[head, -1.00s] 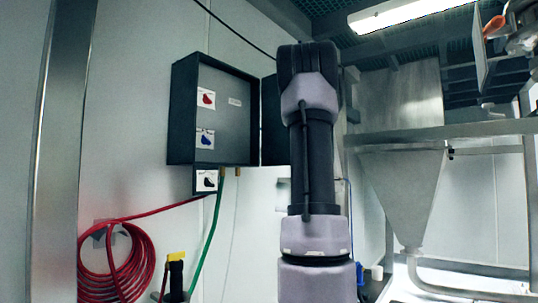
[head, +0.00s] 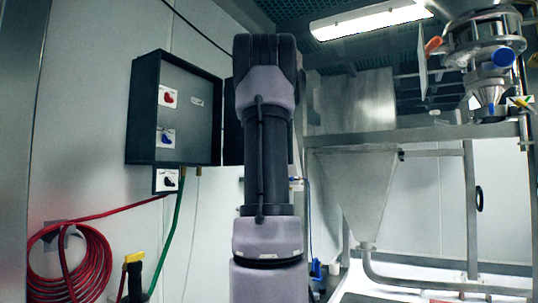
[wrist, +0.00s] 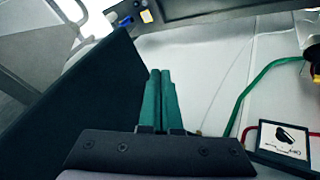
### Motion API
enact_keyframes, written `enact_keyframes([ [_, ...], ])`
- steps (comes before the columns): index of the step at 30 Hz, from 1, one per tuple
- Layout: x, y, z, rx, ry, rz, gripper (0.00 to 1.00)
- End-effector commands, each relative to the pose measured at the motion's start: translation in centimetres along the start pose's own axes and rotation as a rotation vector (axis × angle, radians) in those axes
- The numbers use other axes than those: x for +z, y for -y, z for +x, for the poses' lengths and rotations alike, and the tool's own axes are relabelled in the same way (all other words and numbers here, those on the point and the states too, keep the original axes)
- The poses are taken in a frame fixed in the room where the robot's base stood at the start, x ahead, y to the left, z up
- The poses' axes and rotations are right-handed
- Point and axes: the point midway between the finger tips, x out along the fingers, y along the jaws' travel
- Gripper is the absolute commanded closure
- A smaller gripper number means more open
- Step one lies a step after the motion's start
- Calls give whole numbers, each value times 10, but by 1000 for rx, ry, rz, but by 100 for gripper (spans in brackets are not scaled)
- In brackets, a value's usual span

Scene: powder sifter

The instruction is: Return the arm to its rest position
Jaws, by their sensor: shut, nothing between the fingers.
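My gripper (wrist: 160,98) shows in the wrist view with its two green fingers side by side, shut and empty. It is beside the dark open door (wrist: 85,100) of the wall box. In the head view my arm stands upright in front of the wall, and the gripper itself is hidden behind it. The dark control box (head: 178,108) hangs left of my arm, with red, blue and black switches on white plates. The black switch plate (wrist: 283,140) also shows at the lower right of the wrist view.
A steel hopper (head: 362,190) on a frame stands right of my arm. A metal valve assembly (head: 490,60) hangs at the upper right. A red coiled hose (head: 70,265) and a green hose (head: 168,235) hang on the left wall.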

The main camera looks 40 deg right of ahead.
Motion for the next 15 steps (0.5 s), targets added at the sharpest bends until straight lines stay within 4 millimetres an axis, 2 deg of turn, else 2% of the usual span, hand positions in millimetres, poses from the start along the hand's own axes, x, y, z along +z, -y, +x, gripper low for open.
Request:
enact_keyframes([
  [6, 3, -5, -38, 1, -2, 2, 100],
  [10, 5, -6, -51, 1, 0, 1, 100],
  [15, 6, -7, -56, 0, 0, 1, 100],
])
